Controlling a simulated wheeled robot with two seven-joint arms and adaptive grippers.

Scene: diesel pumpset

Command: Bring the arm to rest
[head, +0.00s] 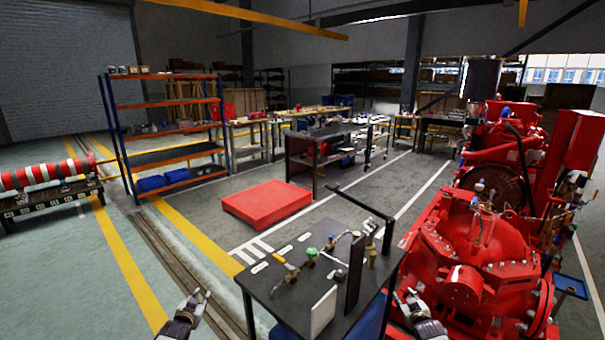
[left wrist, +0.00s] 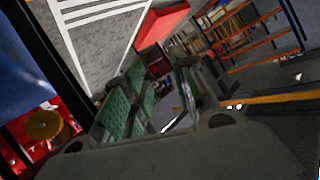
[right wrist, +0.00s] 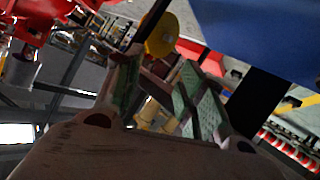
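My left gripper (head: 202,294) is low in the head view, left of the dark work table (head: 262,290), and apart from it. Its fingers stand apart with nothing between them in the left wrist view (left wrist: 160,78). My right gripper (head: 406,295) is low in the head view, between the table's right side and the red pumpset (head: 470,255). In the right wrist view (right wrist: 158,72) its fingers are also apart, with only background between them. Both forearms are mostly out of the head view.
The table carries valves and fittings (head: 312,254), a white plate (head: 323,312), a dark upright plate (head: 355,272) and a bar frame. A red block (head: 267,204) lies on the floor behind. An orange shelf (head: 170,157) stands back left. Floor left of my left gripper is clear.

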